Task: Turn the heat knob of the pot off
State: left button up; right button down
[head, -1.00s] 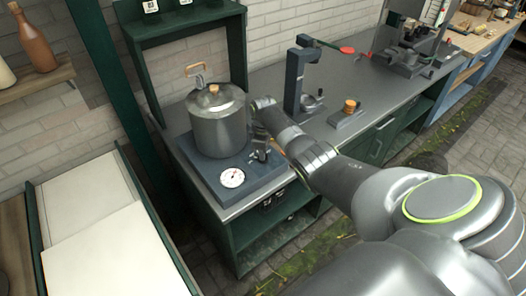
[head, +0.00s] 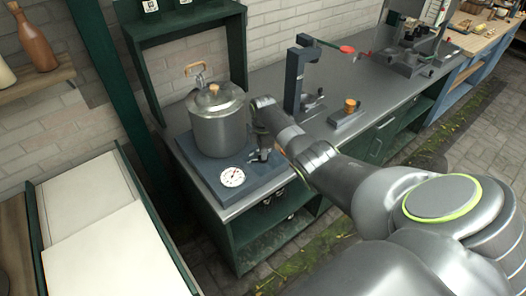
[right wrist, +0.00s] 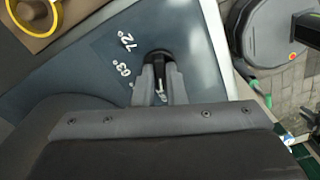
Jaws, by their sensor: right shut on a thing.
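The metal pot (head: 217,122) with a wooden lid knob stands on a dark blue-grey heater base (head: 207,168) on the bench. A round white dial (head: 232,177) is on the base's front. My right gripper (head: 262,156) is at the base's right side, low beside the pot. In the right wrist view my right gripper (right wrist: 160,88) is shut on the black heat knob (right wrist: 157,56), a finger on each side. A pale pointer shows between the fingers. White marks reading 63° and 72° (right wrist: 126,55) are left of the knob. My left gripper is not in view.
A dark stand with a red-tipped lever (head: 297,85) and a small block with an orange knob (head: 349,107) are on the bench to the right. A green shelf frame (head: 237,50) rises behind the pot. A white-topped surface (head: 110,250) is at lower left.

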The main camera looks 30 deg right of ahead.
jog(key=shift+w+r, duration=0.1)
jog(key=c, duration=1.5)
grip_release()
jog(key=shift+r+b, duration=0.75)
jog(key=shift+r, duration=7.95)
jog(key=shift+f, duration=0.1)
